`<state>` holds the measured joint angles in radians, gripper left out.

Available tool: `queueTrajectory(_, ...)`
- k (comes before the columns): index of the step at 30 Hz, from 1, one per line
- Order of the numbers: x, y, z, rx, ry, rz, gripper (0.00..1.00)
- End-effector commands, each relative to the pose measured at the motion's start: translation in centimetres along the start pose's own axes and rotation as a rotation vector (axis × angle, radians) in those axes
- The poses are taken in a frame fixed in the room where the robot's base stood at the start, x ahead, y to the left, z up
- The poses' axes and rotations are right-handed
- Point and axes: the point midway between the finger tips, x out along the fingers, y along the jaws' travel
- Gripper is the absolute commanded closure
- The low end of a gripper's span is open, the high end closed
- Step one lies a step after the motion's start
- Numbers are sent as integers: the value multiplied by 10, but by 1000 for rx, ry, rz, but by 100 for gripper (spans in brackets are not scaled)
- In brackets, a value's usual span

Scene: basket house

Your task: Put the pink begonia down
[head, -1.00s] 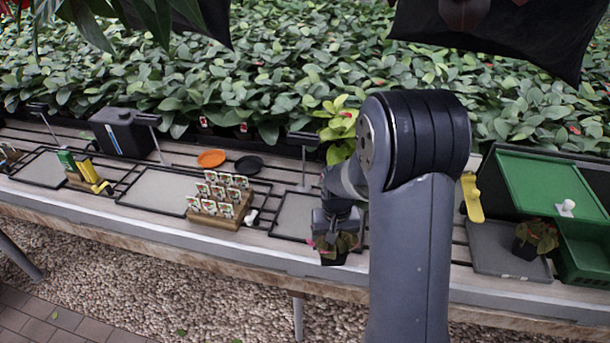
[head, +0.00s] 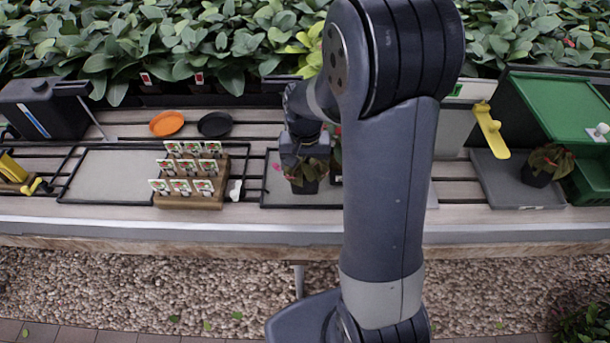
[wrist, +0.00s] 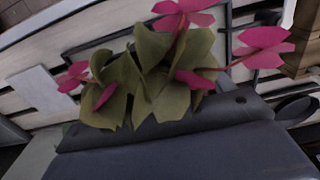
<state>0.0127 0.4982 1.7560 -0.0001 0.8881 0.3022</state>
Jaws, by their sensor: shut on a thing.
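The pink begonia (head: 306,176) is a small plant in a dark pot, with green leaves and pink flowers. My gripper (head: 304,160) is shut on it from above and holds it upright over the grey framed tray (head: 282,194) right of the seed-packet stand. Whether the pot touches the tray I cannot tell. In the wrist view the begonia's leaves and pink flowers (wrist: 155,80) fill the middle, in front of my gripper, and hide its pot and the fingertips.
A wooden stand with seed packets (head: 190,196) is left of the begonia. Orange (head: 167,123) and black (head: 215,124) saucers lie behind. Another potted plant (head: 546,165) stands on a grey tray (head: 496,185) at right, beside a green bin (head: 560,105). An empty framed tray (head: 108,176) is at left.

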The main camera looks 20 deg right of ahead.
Motion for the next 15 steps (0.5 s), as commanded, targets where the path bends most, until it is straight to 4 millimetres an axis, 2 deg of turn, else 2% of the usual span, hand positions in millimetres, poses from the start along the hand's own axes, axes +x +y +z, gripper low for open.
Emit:
queueTrajectory(8, 36, 0, 0, -1, -2, 1, 59)
queueTrajectory(15, 39, 0, 0, -1, 2, -1, 59)
